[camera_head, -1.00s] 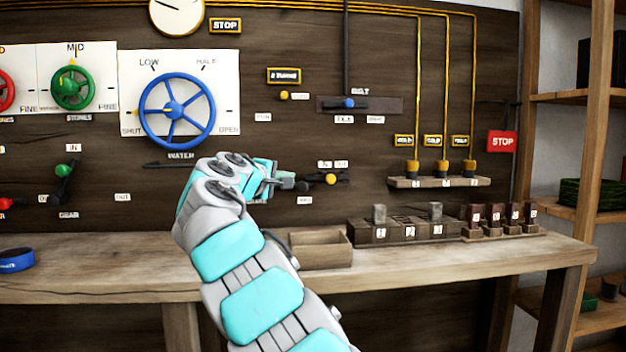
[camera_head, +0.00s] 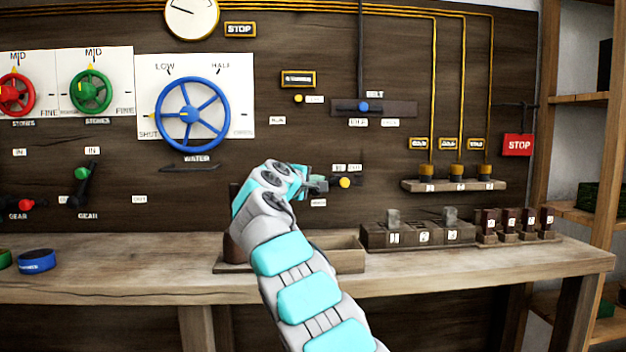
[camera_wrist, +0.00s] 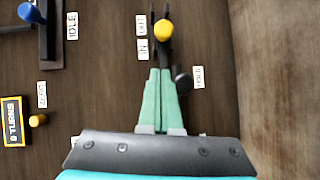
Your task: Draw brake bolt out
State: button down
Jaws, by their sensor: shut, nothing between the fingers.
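The brake bolt shows as a dark bar with a yellow knob (camera_head: 345,183) on the board, below small IN and OUT labels (camera_head: 347,168). The yellow knob (camera_wrist: 164,31) also shows in the wrist view, with the IN and OUT labels beside it. A dark round knob (camera_wrist: 182,80) sits near the brake label (camera_wrist: 198,77). My gripper (camera_head: 324,184) is shut and empty, just left of the yellow knob. In the wrist view its teal fingertips (camera_wrist: 160,69) lie together over the bar, short of the yellow knob; I cannot tell whether they touch it.
The belt lever (camera_head: 364,107) is above. The blue water wheel (camera_head: 190,114) is at left. Below stand a wooden bench (camera_head: 450,265), an open box (camera_head: 345,257) and a block rack (camera_head: 415,236). Pipe plugs on a ledge (camera_head: 455,186) are at right.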

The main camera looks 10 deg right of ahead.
aim_at(333, 182)
jog(key=shift+w+d+f, duration=0.15)
jog(key=shift+w+d, duration=0.1)
jog(key=shift+d, duration=0.5)
jog(key=shift+w+d+f, duration=0.1)
jog(key=shift+w+d, duration=0.15)
jog(key=shift+d, duration=0.5)
jog(key=shift+w+d+f, duration=0.15)
jog(key=shift+w+d, duration=0.1)
jog(key=shift+d, duration=0.5)
